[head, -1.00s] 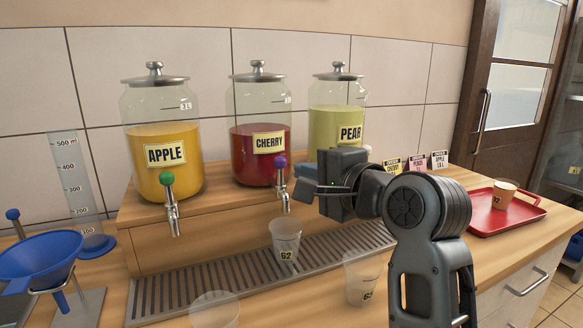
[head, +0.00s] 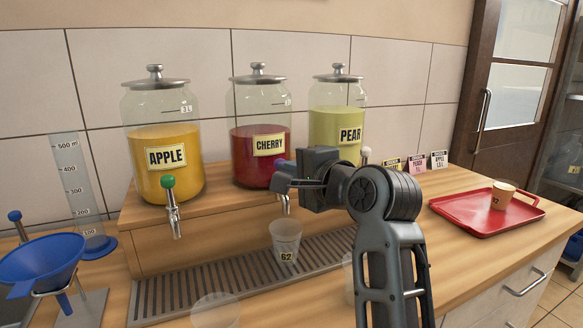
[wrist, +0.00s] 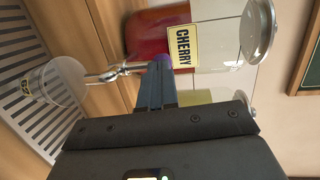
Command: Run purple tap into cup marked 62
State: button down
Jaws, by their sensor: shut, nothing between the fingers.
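The cherry jar (head: 262,120) holds red liquid and stands in the middle of the wooden ledge. Its tap's purple knob (wrist: 162,61) shows at my fingertips in the wrist view; in the head view my gripper hides it. The metal spout (wrist: 115,74) points toward the clear cup marked 62 (head: 285,240), which stands upright on the drip grate below. That cup also shows in the wrist view (wrist: 58,82), and I see no red liquid in it. My gripper (head: 281,176) is shut and empty, its tips at the knob; contact is unclear.
The apple jar (head: 165,140) with a green knob (head: 168,182) is at left, the pear jar (head: 337,105) at right. Another clear cup (head: 216,310) stands in front; one more is mostly behind my arm. A blue funnel (head: 40,262) is at left.

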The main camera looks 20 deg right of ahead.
jog(key=shift+w+r+g+p, duration=0.15)
jog(key=shift+r+g+p, duration=0.2)
jog(key=shift+p, duration=0.5)
jog(key=w+p, duration=0.1)
jog(key=p, duration=0.1)
jog(key=w+r+p, duration=0.1)
jog(key=p, duration=0.1)
jog(key=shift+g, duration=0.25)
jog(key=shift+f, duration=0.2)
dwell(1.2)
dwell(3.9)
